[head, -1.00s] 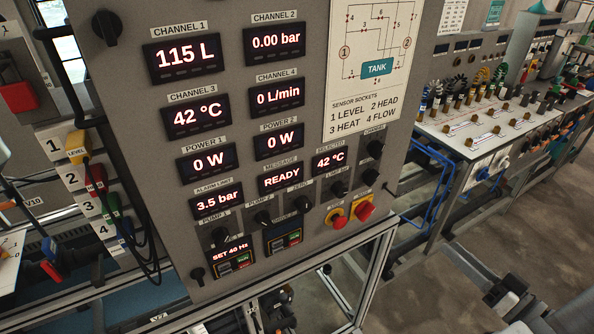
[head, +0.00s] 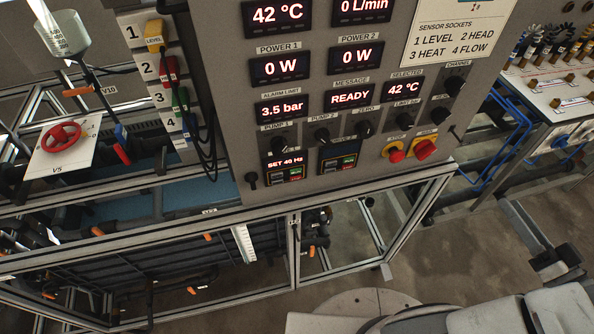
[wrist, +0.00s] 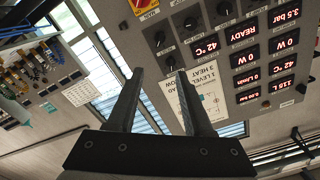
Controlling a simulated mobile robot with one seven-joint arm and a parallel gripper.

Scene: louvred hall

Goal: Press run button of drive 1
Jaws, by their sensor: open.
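Drive 1 (head: 284,168) is a small dark unit low on the grey control panel (head: 226,100), below the PUMP 1 knob in the head view. Its red display reads SET 40 Hz. Small green and red marks show on its lower right, too small to read. Drive 2 (head: 338,157) sits to its right. My gripper (wrist: 160,72) shows in the wrist view, open and empty. The panel appears upside down beyond its fingers, with no visible contact. Neither drive can be made out there, and the gripper is not in the head view.
A red stop button (head: 396,154) and a red-yellow main switch (head: 426,148) are right of the drives. Cables (head: 203,140) hang at the panel's left. A metal frame (head: 380,192) runs below it. Open floor (head: 430,250) lies in front at the right.

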